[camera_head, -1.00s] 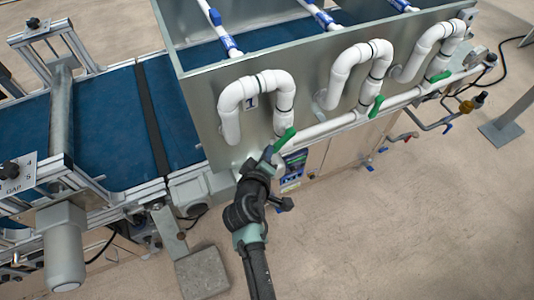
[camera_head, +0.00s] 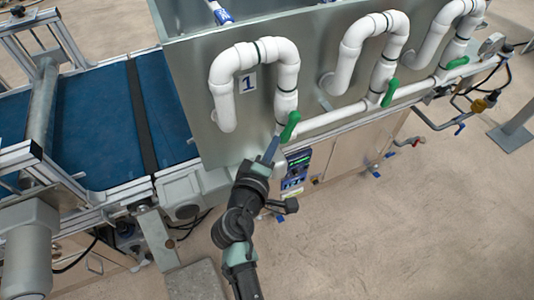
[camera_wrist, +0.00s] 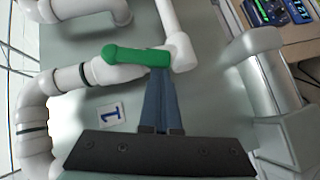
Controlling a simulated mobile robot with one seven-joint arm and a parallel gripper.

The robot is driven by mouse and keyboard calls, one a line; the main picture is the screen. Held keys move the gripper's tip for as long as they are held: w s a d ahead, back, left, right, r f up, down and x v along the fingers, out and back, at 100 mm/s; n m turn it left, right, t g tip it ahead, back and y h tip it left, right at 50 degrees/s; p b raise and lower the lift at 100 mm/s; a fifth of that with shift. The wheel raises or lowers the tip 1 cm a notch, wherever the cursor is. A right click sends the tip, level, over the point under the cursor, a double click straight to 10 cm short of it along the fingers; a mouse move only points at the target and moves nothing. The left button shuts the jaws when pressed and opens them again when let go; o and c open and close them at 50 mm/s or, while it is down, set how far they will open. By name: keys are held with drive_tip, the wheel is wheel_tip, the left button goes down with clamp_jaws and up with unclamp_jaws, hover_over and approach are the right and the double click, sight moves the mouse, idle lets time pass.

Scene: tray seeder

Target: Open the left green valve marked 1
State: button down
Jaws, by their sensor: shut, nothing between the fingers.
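The green valve handle marked 1 (camera_head: 289,126) sits at the lower right end of the left white looped pipe (camera_head: 252,64). A label "1" (camera_head: 248,83) is on the metal wall inside that loop. In the wrist view the green handle (camera_wrist: 136,56) lies across the white pipe, just beyond my fingertips. My gripper (camera_head: 271,150) is just below the handle's lower end in the head view. Its blue fingers are shut together and empty, as the wrist view also shows (camera_wrist: 160,86). I cannot tell whether the fingertips touch the handle.
Two more green valve handles (camera_head: 390,92) (camera_head: 458,62) are on the looped pipes to the right. A white horizontal pipe (camera_head: 340,115) runs along the metal wall. A control panel (camera_head: 296,168) is right of my gripper. Open floor (camera_head: 400,230) lies in front.

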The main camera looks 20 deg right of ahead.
drive_tip(key=d+f+n+t+h+b, duration=0.1)
drive_tip(key=d+f+n+h+b, duration=0.1)
drive_tip(key=b, duration=0.6)
drive_tip(key=shift+t+b, duration=0.3)
drive_tip(key=shift+d+r+n, duration=0.1)
drive_tip(key=shift+d+n, duration=0.05)
drive_tip(key=shift+n, duration=0.15)
